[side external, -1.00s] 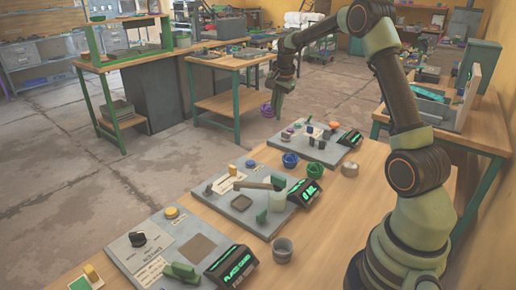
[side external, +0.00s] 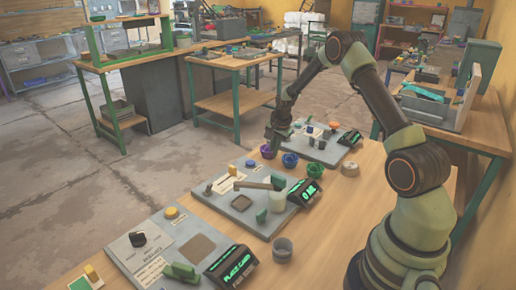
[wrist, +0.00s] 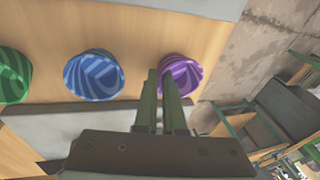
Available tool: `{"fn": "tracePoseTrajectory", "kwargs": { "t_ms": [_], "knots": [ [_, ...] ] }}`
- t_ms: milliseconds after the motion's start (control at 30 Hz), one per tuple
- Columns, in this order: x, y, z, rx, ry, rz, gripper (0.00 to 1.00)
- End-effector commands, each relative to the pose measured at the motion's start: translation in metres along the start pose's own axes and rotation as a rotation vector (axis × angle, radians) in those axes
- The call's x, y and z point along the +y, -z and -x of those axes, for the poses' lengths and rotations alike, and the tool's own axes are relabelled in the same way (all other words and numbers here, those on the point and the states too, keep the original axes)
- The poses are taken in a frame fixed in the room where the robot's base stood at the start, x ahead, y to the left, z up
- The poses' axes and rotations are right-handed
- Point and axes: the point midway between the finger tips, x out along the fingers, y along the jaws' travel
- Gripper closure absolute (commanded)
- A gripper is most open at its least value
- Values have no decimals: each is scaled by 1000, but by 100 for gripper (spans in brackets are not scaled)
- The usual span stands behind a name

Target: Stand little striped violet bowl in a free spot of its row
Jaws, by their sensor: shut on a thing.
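The little striped violet bowl (side external: 268,151) is at the left end of a line with a striped blue bowl (side external: 290,160) and a striped green bowl (side external: 314,171). My gripper (side external: 273,142) is shut on its rim from above. In the wrist view the violet bowl (wrist: 181,75) lies between the fingertips, beside the blue bowl (wrist: 93,75) and the green bowl (wrist: 14,75). The violet bowl is at about table height. I cannot tell whether its base touches the table.
A panel with a press lever and a lit display (side external: 309,191) stands in front of the bowls. Another panel (side external: 325,150) is behind them. A grey cup (side external: 282,250) and a round metal piece (side external: 350,169) stand on the wooden table.

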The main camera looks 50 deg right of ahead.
Motion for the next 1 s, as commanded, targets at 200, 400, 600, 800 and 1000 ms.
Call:
{"fn": "tracePoseTrajectory", "kwargs": {
  "t_ms": [200, 400, 600, 800, 1000],
  "knots": [
    [0, 0, 0, 1, 2, 0, 100],
    [0, 0, -4, 1, 1, 0, 89],
    [0, 0, -3, 1, 1, 0, 63],
    [0, 0, -2, 1, 1, 0, 63],
    [-1, 1, 14, 2, 3, 0, 63]
  ]
}}
